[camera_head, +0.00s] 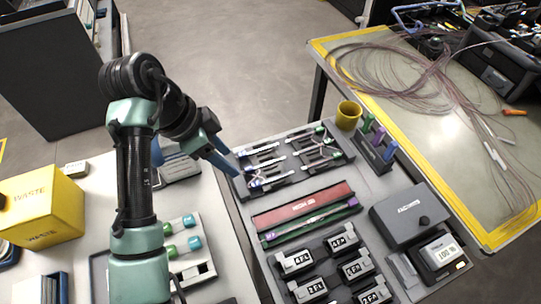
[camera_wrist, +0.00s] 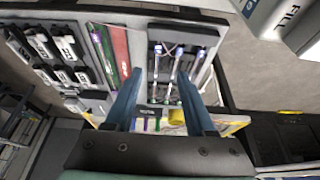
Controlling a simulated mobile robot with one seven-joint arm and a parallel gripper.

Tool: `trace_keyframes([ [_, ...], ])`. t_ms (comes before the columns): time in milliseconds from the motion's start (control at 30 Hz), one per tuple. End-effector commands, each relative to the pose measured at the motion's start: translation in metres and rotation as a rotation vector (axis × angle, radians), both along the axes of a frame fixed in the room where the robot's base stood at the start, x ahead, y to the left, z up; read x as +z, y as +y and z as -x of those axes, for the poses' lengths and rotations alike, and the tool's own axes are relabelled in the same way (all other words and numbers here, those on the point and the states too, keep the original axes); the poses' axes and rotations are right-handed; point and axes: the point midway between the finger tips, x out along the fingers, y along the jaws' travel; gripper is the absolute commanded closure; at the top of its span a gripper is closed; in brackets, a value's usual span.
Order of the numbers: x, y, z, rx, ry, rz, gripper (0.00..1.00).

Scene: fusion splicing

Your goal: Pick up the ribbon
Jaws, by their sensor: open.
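A dark tray (camera_head: 240,187) holds several thin white pieces with blue or green ends, with thin strands looped between them. These may be the fiber ribbons; I cannot tell which one the task means. The tray also shows in the wrist view (camera_wrist: 204,27), where a white strand (camera_wrist: 175,75) runs between my fingers in the picture. My gripper (camera_wrist: 159,76) is open, with its two blue fingers apart and nothing held. In the head view, my gripper (camera_head: 222,160) hangs over the tray's left edge, and its fingers overlap there, so their gap is hidden.
A red and green case (camera_head: 303,204) and several labelled black blocks (camera_head: 296,262) lie nearer me. A yellow cup (camera_head: 348,115) and a rack of coloured holders (camera_head: 375,148) stand behind the tray. A grey box (camera_head: 408,213) is at right. A yellow waste bin (camera_head: 40,208) is at left.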

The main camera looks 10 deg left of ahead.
Motion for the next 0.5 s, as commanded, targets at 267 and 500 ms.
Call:
trace_keyframes([
  [267,-0.044,-0.013,-0.007,-0.007,0.008,0.004,0.45],
  [500,-0.069,-0.023,-0.014,-0.004,0.006,0.003,0.45],
])
